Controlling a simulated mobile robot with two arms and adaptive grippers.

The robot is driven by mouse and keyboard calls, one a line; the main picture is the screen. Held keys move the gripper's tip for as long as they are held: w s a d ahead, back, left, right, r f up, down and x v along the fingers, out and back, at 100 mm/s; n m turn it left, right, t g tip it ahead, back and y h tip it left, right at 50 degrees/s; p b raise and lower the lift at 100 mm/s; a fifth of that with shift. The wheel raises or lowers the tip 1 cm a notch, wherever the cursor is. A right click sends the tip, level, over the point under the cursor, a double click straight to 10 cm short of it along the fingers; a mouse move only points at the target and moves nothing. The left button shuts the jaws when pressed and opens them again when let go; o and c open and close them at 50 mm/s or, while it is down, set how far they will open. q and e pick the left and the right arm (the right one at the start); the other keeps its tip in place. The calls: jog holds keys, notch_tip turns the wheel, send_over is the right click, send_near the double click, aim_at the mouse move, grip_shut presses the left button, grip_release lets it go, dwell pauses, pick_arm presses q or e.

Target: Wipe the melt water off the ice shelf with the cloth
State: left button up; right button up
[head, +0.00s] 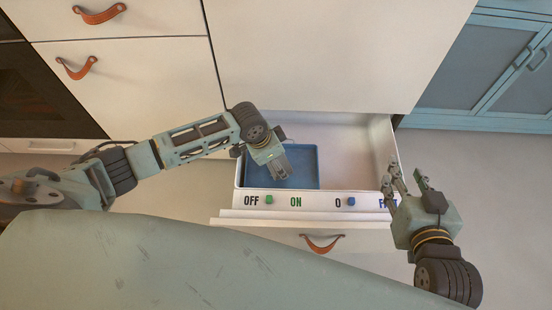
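A pale drawer (355,131) stands pulled out below the white front. In its left part lies a flat blue, square-edged panel or tray (307,163); I cannot tell whether this is the ice shelf. No melt water can be made out. No separate cloth can be made out.
The drawer's front strip carries the words OFF and ON, a green switch (268,199) and a blue knob (351,201). A leather pull (322,243) hangs on the front below. The drawer's right part looks empty. Blue cabinets (480,70) stand at the right.

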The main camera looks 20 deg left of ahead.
aim_at(280, 159)
pick_arm(q)
jog(key=shift+r+p, duration=0.5)
jog(key=shift+p, duration=0.05)
jog(key=shift+r+p, duration=0.35)
jog(key=shift+p, duration=0.05)
jog(key=shift+r+p, duration=0.65)
jog(key=shift+p, duration=0.15)
jog(key=shift+r+p, duration=0.5)
jog(key=shift+p, duration=0.15)
pick_arm(e)
jog(key=s+d+f+g+h, duration=0.1)
jog(key=s+d+f+g, duration=0.1)
jog(key=s+f+g, duration=0.2)
jog(key=s+d+f+g+h, duration=0.1)
jog(key=s+d+f+g, duration=0.2)
jog(key=s, duration=0.8)
jog(key=shift+s+d+f+m+g+h, duration=0.25)
jog(key=shift+f+g, duration=0.3)
jog(key=shift+g, duration=0.65)
